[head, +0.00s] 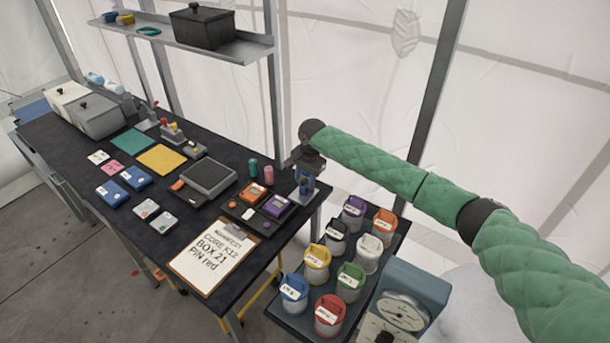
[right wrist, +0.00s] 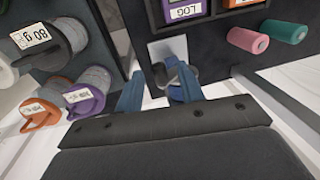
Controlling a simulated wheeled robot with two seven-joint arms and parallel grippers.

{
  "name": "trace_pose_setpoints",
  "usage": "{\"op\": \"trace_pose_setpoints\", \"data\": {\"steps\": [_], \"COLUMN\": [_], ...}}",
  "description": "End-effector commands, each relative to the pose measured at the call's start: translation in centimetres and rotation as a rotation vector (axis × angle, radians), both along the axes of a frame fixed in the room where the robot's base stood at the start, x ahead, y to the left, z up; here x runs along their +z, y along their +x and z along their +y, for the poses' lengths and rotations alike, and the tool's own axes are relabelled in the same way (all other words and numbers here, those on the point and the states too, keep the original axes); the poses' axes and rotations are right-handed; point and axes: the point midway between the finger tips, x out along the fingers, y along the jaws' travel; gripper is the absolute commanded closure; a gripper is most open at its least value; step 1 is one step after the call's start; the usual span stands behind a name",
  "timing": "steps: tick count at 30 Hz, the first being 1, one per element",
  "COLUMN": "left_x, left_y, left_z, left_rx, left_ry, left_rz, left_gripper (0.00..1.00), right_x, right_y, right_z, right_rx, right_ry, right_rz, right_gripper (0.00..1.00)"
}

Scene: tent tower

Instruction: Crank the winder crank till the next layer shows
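My right gripper (head: 304,183) is at the right end of the black table, its fingers pointing down. In the right wrist view its two blue fingers (right wrist: 158,88) stand apart, with a gap between them. A pale metal plate (right wrist: 167,50) with a dark grey curved part (right wrist: 174,73), which looks like the winder crank, lies at the fingertips. The right finger overlaps the curved part; I cannot tell whether they touch. In the head view the gripper mostly hides this part. No layer of the winder can be made out. My left gripper is not in view.
A rack of several lidded jars (head: 317,263) stands close below my right arm, beside a blue-grey dial device (head: 408,305). On the table (head: 70,150) are a clipboard (head: 212,255), orange and purple boxes (head: 276,206), and pink and teal rolls (head: 268,175). A shelf (head: 245,50) hangs behind.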

Motion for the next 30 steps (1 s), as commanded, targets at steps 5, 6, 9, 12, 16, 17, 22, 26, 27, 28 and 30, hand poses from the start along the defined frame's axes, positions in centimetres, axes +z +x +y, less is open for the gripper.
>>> {"op": "trace_pose_setpoints", "data": {"steps": [5,6,9,12,16,17,22,26,27,28,30], "left_x": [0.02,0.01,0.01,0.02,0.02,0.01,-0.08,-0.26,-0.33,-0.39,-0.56], "left_y": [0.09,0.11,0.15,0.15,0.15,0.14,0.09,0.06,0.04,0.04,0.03], "left_z": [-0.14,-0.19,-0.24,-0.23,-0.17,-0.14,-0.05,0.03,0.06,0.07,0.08], "left_rx": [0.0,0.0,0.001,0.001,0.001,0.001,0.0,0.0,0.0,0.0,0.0], "left_ry": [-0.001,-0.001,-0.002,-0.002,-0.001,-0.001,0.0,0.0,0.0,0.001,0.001], "left_rz": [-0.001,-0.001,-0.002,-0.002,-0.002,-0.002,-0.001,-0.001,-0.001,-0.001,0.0], "left_gripper": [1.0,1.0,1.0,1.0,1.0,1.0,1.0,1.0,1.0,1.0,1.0], "right_x": [-0.15,-0.14,-0.13,-0.11,-0.1,-0.1,-0.26,-0.5,-0.65,-0.7,-0.94], "right_y": [0.01,0.01,0.01,0.01,0.01,0.01,-0.07,-0.23,-0.31,-0.33,-0.51], "right_z": [0.0,-0.01,-0.01,-0.01,-0.02,-0.02,-0.17,-0.37,-0.47,-0.52,-0.62], "right_rx": [0.0,0.0,0.0,0.0,0.0,0.0,-0.001,-0.002,-0.003,-0.003,-0.002], "right_ry": [0.0,0.0,0.0,0.0,0.0,0.0,0.015,0.049,0.063,0.076,0.108], "right_rz": [0.0,0.0,0.0,0.0,0.0,0.0,-0.01,-0.033,-0.043,-0.052,-0.074], "right_gripper": [0.62,0.62,0.74,0.94,1.0,1.0,1.0,1.0,1.0,1.0,1.0]}}
